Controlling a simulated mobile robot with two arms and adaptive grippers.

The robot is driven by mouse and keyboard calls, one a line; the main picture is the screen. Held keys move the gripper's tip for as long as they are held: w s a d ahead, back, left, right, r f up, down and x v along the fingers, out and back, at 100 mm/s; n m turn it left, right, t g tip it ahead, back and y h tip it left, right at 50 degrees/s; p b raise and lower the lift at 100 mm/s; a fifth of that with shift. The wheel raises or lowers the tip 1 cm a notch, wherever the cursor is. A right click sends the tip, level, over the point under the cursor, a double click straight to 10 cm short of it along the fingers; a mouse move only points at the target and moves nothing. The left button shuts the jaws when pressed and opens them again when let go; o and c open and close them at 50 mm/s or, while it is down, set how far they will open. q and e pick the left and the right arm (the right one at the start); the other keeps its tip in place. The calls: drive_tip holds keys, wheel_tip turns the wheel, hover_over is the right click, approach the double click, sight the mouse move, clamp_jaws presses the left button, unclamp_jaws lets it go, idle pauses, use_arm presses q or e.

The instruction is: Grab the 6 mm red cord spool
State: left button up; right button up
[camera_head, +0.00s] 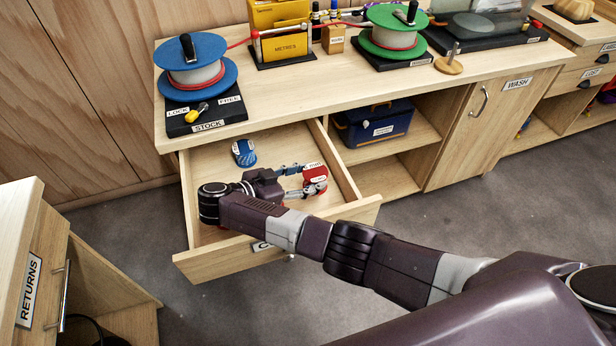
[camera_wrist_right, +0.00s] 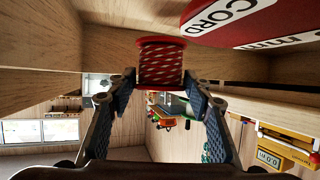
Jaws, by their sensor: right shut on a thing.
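The red cord spool (camera_head: 318,174) is in the open drawer (camera_head: 222,262), near its right side. My right gripper (camera_head: 303,181) reaches into the drawer from the left of the spool and is shut on it. In the right wrist view the spool (camera_wrist_right: 160,65), wound with red and white cord, sits between the two fingertips (camera_wrist_right: 160,82). A large red piece (camera_wrist_right: 255,18) with a white label reading "CORD" and "mm" fills the upper right there; its number is cut off. My left gripper is not in view.
A small blue spool (camera_head: 243,153) lies at the drawer's back left. The drawer walls stand close around my right gripper. The counter (camera_head: 290,100) overhangs behind, with a blue reel (camera_head: 195,75) and a green reel (camera_head: 395,38) on it. A blue box (camera_head: 375,124) sits on the shelf at right.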

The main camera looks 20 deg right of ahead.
sight(308, 177)
wheel_tip(308, 177, up, 16)
drive_tip(key=p, duration=1.4)
drive_tip(key=shift+r+p, duration=0.15)
drive_tip(key=shift+p, duration=0.25)
